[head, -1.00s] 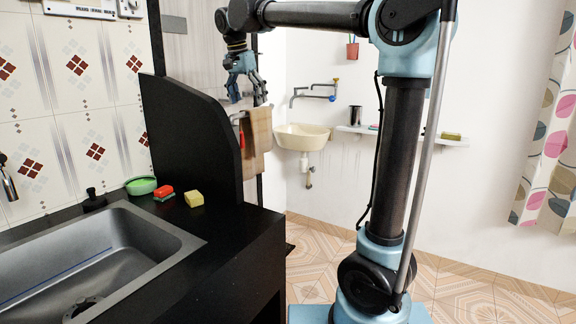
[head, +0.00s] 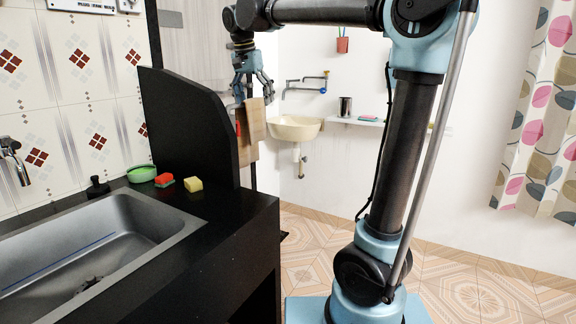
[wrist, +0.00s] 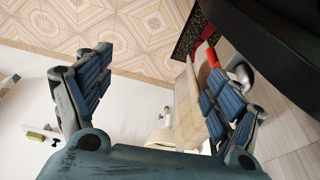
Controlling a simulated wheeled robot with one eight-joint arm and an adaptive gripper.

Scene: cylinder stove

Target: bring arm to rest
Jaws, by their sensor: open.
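My gripper (head: 254,90) hangs pointing down from the raised arm, at the upper middle of the head view, just past the black partition. In the wrist view my gripper (wrist: 155,95) has its two blue-padded fingers spread wide apart, with nothing held between them. A wooden board (head: 251,132) is behind the gripper in the head view. In the wrist view the board (wrist: 187,105) lies close beside the right finger; I cannot tell whether they touch.
A black counter (head: 215,225) with a steel sink (head: 95,245) and a tall black partition (head: 185,120) stands at the left. A yellow sponge (head: 193,184) and a green bowl (head: 141,173) sit there. A washbasin (head: 295,128) hangs on the far wall. The tiled floor (head: 470,285) at right is clear.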

